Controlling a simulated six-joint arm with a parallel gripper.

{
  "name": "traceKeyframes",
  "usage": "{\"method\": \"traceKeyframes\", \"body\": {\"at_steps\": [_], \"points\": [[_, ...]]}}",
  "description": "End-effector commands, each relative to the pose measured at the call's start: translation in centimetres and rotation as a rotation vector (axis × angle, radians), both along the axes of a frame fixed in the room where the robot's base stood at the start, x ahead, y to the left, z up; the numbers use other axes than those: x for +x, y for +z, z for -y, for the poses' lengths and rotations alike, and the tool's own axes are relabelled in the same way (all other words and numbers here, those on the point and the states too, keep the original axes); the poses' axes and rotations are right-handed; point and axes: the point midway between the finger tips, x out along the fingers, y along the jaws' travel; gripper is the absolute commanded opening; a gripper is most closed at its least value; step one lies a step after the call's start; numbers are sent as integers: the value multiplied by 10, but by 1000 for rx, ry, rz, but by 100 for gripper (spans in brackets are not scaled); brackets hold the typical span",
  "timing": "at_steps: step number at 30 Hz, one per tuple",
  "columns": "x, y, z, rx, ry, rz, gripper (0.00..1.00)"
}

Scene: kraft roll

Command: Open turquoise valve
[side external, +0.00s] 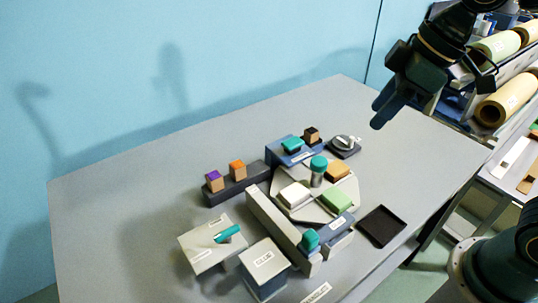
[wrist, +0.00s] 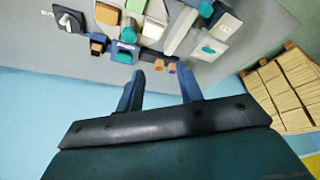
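Several turquoise parts are in view, and I cannot tell for sure which is the valve. In the side view a turquoise lever (side external: 228,235) lies slantwise on a pale box (side external: 205,255); the lever also shows in the wrist view (wrist: 208,50). A turquoise knob (side external: 310,240) sits on a blue block, a turquoise handle (side external: 292,145) on another blue box, and a turquoise-topped post (side external: 318,163) on a pale plate. My gripper (side external: 381,113) is high above the table's back right, apart from everything. Its fingers (wrist: 161,82) are spread with nothing between them.
A dark rail (side external: 237,186) carries purple-topped and orange blocks. A long pale bar (side external: 282,228), a labelled box (side external: 264,268), a black tray (side external: 381,226) and a grey dial (side external: 344,145) crowd the middle. The table's left is clear. Shelves with rolls (side external: 505,98) stand right.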

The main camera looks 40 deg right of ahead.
Motion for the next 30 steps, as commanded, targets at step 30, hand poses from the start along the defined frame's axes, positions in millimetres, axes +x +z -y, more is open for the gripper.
{"method": "traceKeyframes", "body": {"at_steps": [30], "points": [[108, -104, -184, 20, 927, -53, 36]]}}
